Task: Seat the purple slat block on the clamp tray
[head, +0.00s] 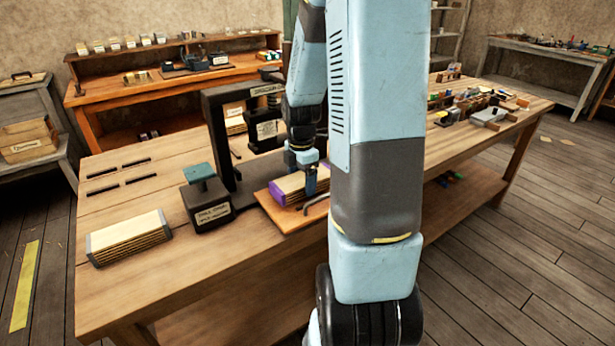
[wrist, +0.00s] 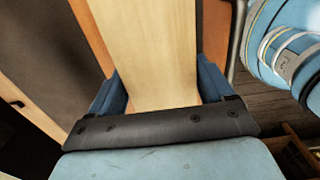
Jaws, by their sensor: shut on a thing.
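The purple slat block (head: 288,189) has pale slats and purple ends. In the head view it is at the orange-brown clamp tray (head: 270,205), in front of the black press frame. My gripper (head: 304,182) is shut on the block near its right end. In the wrist view the block's pale top (wrist: 150,50) runs between the two blue fingers of my gripper (wrist: 165,90). The block's underside is hidden, so I cannot tell whether it rests on the tray or hangs just above it. My arm hides part of the tray's right side.
The black press (head: 218,130) stands right behind the tray. A dark block with a green top (head: 202,185) stands to the left. A grey-ended slat block (head: 130,238) lies at the table's front left. Several small items (head: 485,105) crowd the table's far right.

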